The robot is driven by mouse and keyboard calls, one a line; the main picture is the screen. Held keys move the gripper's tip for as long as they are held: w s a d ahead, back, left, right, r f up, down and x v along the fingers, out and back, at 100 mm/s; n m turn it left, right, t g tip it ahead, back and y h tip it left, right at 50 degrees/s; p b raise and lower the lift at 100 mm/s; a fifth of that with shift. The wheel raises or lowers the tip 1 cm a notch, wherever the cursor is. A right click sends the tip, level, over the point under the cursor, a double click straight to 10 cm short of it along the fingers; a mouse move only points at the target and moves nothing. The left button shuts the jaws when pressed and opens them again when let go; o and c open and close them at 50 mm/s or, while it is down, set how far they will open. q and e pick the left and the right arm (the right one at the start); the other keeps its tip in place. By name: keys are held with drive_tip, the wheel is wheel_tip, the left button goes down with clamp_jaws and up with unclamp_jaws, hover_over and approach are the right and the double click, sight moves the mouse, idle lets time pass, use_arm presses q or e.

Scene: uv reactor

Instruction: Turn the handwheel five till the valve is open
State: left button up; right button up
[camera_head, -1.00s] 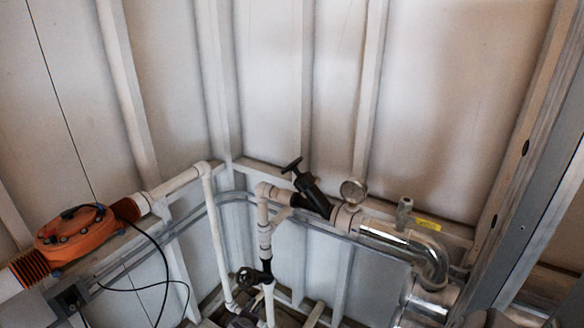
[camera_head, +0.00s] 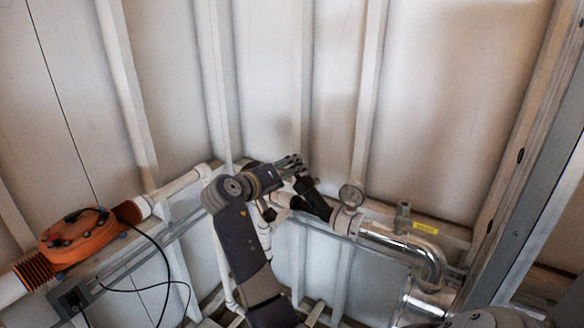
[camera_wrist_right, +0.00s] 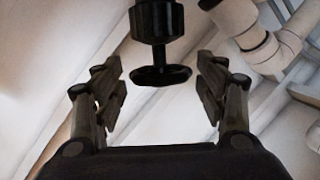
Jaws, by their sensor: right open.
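The black valve (camera_head: 314,200) sits tilted on the white pipe in the middle of the head view. Its handwheel is hidden there by my right gripper (camera_head: 296,165), which reaches it from the left. In the right wrist view, the small round black handwheel (camera_wrist_right: 160,75) hangs below the black valve body (camera_wrist_right: 157,22). It lies between and slightly beyond the two fingers of my right gripper (camera_wrist_right: 165,88). The fingers are apart, with a clear gap on each side of the wheel. No number shows on the wheel. My left gripper is not in view.
A round gauge (camera_head: 351,195) and a shiny metal pipe (camera_head: 395,243) stand just right of the valve. White pipes (camera_head: 180,184) run along the wall to an orange device (camera_head: 77,238) with black cables at left. My right arm blocks the lower middle.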

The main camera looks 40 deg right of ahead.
drive_tip(key=shift+p+x, duration=0.4)
drive_tip(key=shift+x, duration=1.25)
drive_tip(key=shift+c, duration=0.6)
